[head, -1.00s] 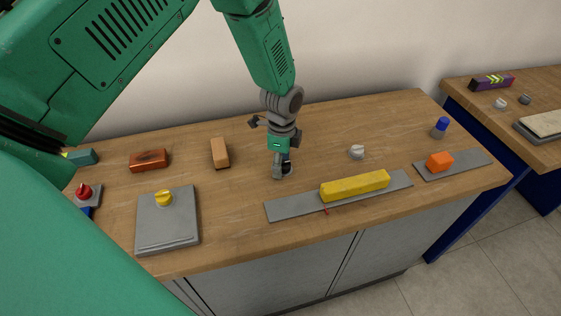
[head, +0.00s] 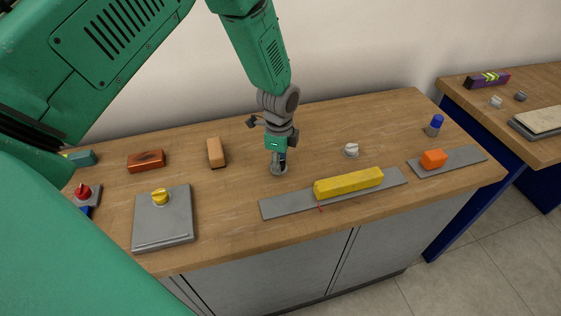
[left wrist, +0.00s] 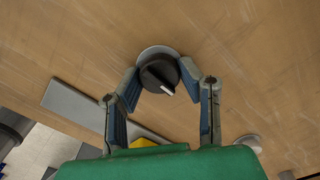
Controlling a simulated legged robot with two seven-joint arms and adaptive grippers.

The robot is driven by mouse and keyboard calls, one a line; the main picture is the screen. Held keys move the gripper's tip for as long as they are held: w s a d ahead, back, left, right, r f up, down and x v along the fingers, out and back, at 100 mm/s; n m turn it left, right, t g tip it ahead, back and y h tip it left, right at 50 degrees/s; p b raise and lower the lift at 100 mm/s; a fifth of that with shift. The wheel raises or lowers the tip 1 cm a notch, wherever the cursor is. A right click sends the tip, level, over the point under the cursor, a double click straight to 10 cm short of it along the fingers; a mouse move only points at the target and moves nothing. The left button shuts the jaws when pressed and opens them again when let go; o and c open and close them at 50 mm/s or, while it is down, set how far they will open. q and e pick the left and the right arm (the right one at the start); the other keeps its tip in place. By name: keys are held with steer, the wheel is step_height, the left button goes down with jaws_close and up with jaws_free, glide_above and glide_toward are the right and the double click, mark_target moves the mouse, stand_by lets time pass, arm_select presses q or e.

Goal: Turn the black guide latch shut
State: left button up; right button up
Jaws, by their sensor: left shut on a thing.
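The black guide latch (left wrist: 158,77) is a round dark knob with a white pointer mark, on a round grey base (left wrist: 152,51). In the left wrist view the pointer aims toward the lower right. My left gripper (left wrist: 160,74) has one finger on each side of the knob and is shut on it. In the head view my left gripper (head: 279,159) points down at the table behind the grey strip, and the grey base (head: 278,171) shows under its fingertips. The fingers mostly hide the knob there. My right gripper is in neither view.
A yellow bar (head: 348,184) lies on a long grey strip (head: 285,205) in front of the latch. A white-grey knob (head: 351,150) stands to the right, a tan block (head: 216,153) to the left. A grey plate (head: 148,223) with a yellow knob (head: 159,197) is at front left.

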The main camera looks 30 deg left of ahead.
arm_select(q)
steer(key=shift+a+n, duration=0.15)
steer(key=shift+n, duration=0.15)
steer(key=n+p, duration=0.1)
steer(key=n, duration=0.2)
steer(key=shift+n, duration=0.3)
steer(key=n, duration=0.4)
steer(key=n+p, duration=0.1)
steer(key=n, duration=0.8)
steer(key=shift+n, duration=0.3)
stand_by(0.3)
steer(key=o, duration=1.1)
steer(key=shift+f, duration=0.1)
steer(key=shift+w, duration=0.1)
